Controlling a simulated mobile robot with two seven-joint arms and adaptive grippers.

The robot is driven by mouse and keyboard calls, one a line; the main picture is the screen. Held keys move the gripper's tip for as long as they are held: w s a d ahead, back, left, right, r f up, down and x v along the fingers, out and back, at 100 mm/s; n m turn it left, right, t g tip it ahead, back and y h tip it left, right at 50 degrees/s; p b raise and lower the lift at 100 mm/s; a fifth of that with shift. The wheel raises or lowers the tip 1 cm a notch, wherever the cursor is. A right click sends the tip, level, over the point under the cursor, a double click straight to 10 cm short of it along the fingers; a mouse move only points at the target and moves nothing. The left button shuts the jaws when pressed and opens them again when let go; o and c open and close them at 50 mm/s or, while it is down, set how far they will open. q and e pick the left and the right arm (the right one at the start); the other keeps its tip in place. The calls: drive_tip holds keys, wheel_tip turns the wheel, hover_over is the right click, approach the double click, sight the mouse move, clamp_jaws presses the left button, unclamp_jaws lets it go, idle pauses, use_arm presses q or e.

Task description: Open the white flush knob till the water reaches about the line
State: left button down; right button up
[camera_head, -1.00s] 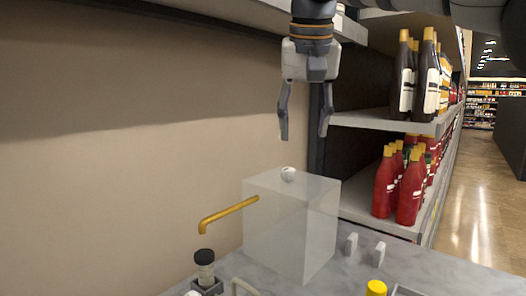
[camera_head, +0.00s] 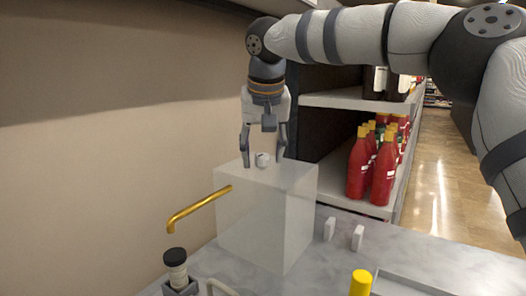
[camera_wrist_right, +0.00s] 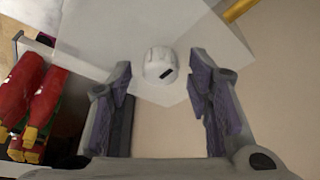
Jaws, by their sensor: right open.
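The white flush knob (camera_head: 262,160) sits on top of a translucent box-shaped tank (camera_head: 266,215) on the grey counter. My right gripper (camera_head: 263,163) is open and points down, with its fingers on either side of the knob in the head view. In the right wrist view, the knob (camera_wrist_right: 160,66), with a dark mark on it, lies between and slightly beyond the two open fingers (camera_wrist_right: 160,85). I cannot tell whether either finger touches it. No water level or line can be made out in the tank. My left gripper is not in view.
A yellow pipe (camera_head: 198,207) juts from the tank's left side. A black-capped vial (camera_head: 176,270), two small white blocks (camera_head: 343,233) and a yellow-capped item (camera_head: 361,283) stand on the counter. Shelves with red bottles (camera_head: 372,165) are behind at right.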

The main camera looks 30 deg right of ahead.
clamp_jaws()
idle(0.3)
drive_tip(key=n+y, duration=0.2)
drive_tip(key=n, duration=0.3)
drive_tip(key=shift+d, duration=0.1)
drive_tip(key=n+y, duration=0.1)
drive_tip(key=n, duration=0.2)
drive_tip(key=shift+n, duration=0.3)
drive_tip(key=n+y, duration=0.1)
drive_tip(key=n, duration=0.2)
drive_tip(key=shift+w+f+g+b, duration=0.1)
drive_tip(key=shift+f+g+b, duration=0.05)
drive_tip(key=shift+g+b, duration=0.2)
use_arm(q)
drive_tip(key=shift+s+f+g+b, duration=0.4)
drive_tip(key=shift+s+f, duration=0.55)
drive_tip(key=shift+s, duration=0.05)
use_arm(e)
drive_tip(key=shift+n+g+y, duration=0.45)
drive_tip(key=shift+n+y, duration=0.15)
drive_tip(key=shift+n, duration=1.1)
